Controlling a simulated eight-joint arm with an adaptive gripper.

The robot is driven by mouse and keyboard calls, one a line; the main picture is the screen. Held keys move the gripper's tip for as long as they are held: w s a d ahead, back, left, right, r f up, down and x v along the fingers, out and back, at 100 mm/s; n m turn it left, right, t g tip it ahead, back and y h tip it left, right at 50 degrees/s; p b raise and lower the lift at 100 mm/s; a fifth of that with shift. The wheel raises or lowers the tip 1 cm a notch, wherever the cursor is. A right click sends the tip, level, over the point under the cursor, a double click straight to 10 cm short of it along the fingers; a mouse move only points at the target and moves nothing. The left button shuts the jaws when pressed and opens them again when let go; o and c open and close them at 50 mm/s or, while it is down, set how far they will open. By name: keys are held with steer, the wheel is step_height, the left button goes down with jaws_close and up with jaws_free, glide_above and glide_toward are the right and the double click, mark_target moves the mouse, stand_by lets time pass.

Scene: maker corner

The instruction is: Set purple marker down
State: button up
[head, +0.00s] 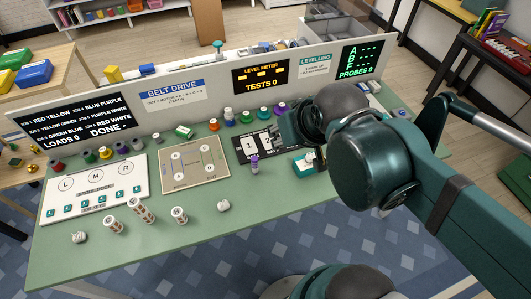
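A small purple piece (255,164), which looks like the purple marker, stands upright on the green table (255,215), at the front edge of a black-and-white numbered card (247,145). Another purple piece (280,108) stands farther back in a row of coloured pieces. My gripper (281,131) is above the right part of the card, to the right of and behind the upright purple piece and apart from it in the picture. Its fingers are small and partly overlapped by my wrist, so I cannot tell whether they are open or hold anything.
A tan board (194,166) with white discs and a white panel marked L, M, R (97,187) lie to the left. Several patterned cylinders (145,212) stand near the front. A teal-and-white block (303,166) sits below my wrist. A low sign wall (213,90) closes the back.

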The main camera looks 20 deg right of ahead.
steer(key=shift+f, duration=0.1)
steer(key=n+g+h+b, duration=0.2)
steer(key=n+h+b, duration=0.55)
steer(key=n, duration=1.05)
glide_above(253, 159)
steer(key=s, duration=0.2)
step_height(253, 159, down, 20)
steer(key=a+f+n+h, duration=0.2)
steer(key=a+f+n, duration=0.1)
steer(key=a+f+n+h+b, duration=0.1)
steer(key=f, duration=0.1)
steer(key=shift+s+a+f+t+h, duration=0.15)
steer(key=shift+a+f+t+h, duration=0.1)
steer(key=shift+t+h, duration=0.1)
steer(key=shift+s+a+f+n+h, duration=0.4)
steer(key=shift+a+f+n+h, duration=0.1)
steer(key=shift+a+f+n, duration=0.15)
steer(key=shift+d, duration=0.1)
steer(key=shift+b+x, duration=0.55)
steer(key=shift+x, duration=0.75)
steer(key=shift+w, duration=0.1)
